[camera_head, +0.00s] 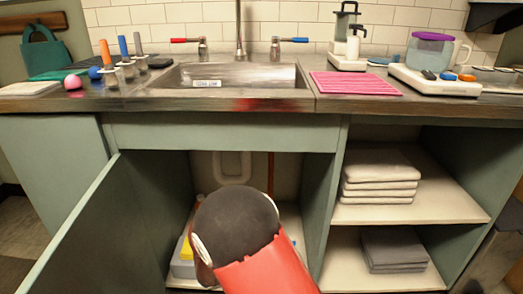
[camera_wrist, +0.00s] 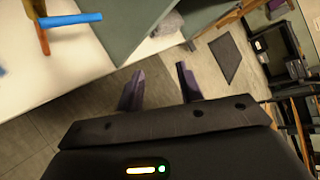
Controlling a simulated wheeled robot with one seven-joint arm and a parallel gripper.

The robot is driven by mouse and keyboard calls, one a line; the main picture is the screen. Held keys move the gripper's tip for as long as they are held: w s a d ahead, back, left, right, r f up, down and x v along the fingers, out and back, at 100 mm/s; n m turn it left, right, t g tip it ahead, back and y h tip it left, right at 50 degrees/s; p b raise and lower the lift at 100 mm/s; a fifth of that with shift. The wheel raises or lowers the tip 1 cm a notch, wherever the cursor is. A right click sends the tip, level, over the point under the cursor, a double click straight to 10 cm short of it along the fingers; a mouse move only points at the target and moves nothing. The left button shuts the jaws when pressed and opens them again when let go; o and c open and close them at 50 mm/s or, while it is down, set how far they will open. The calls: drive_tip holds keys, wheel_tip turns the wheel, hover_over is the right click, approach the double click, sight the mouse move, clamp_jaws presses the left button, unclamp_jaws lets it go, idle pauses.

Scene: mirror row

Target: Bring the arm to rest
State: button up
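My gripper (camera_wrist: 159,76) shows in the wrist view with its two dark fingers apart and nothing between them. Grey floor lies beyond the fingers. In the head view, my arm, with a red link and a dark rounded joint, reaches up from the bottom edge in front of the open cupboard under the sink (camera_head: 235,76). My gripper cannot be made out there. In the wrist view, a blue bar (camera_wrist: 72,19) crosses an orange-brown upright (camera_wrist: 39,25) at the upper left, apart from the fingers.
The open cupboard door (camera_head: 100,235) stands left of my arm. Shelves with white towels (camera_head: 380,178) and grey towels (camera_head: 393,249) are on the right. A yellow and blue-grey item (camera_head: 184,260) sits inside the cupboard. A dark mat (camera_wrist: 225,57) lies on the floor.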

drive_tip(key=s+d+r+m+g+y+p, duration=0.1)
drive_tip(key=s+d+r+m+g+y, duration=0.15)
drive_tip(key=s+d+r+m, duration=0.35)
drive_tip(key=s+d+r+m+g+y+p, duration=0.1)
drive_tip(key=s+d+r+m+g+y, duration=0.15)
drive_tip(key=r+m, duration=0.65)
drive_tip(key=s+d+r+m+t+y+p, duration=0.1)
drive_tip(key=s+r+m+t+y, duration=0.4)
drive_tip(key=s+r+m, duration=0.6)
drive_tip(key=m+y+p, duration=0.1)
drive_tip(key=m, duration=0.7)
drive_tip(key=shift+s+d+y, duration=0.2)
drive_tip(key=shift+d+y, duration=0.1)
drive_tip(key=shift+d, duration=0.05)
